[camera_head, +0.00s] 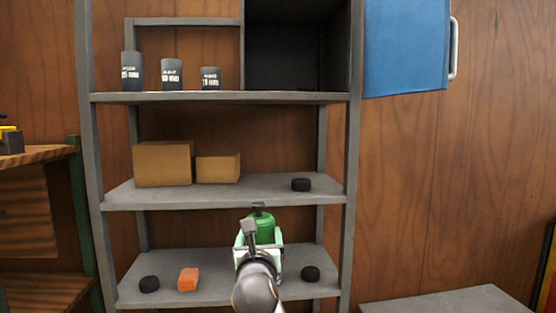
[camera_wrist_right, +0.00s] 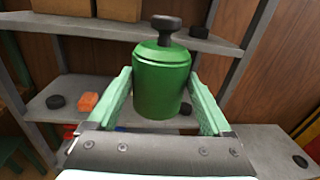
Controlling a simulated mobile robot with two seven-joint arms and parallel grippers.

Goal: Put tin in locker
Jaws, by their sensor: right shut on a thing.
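A green tin (camera_head: 262,224) with a dark knob on top is upright between the pale green fingers of my right gripper (camera_head: 259,243), in front of the lower shelves. In the right wrist view the fingers are shut on the tin (camera_wrist_right: 162,82) from both sides. The locker (camera_head: 290,50) is a dark box at the top right of the grey rack. Its blue door (camera_head: 405,45) stands open to the right and its visible inside looks empty. My left gripper is not in view.
The rack's upper shelf (camera_head: 225,98) bears several dark cans left of the locker. The middle shelf (camera_head: 250,192) holds two cardboard boxes (camera_head: 164,163) and a black puck (camera_head: 301,185). An orange block (camera_head: 188,279) and black pucks lie on the bottom shelf. A grey surface (camera_head: 440,303) is at lower right.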

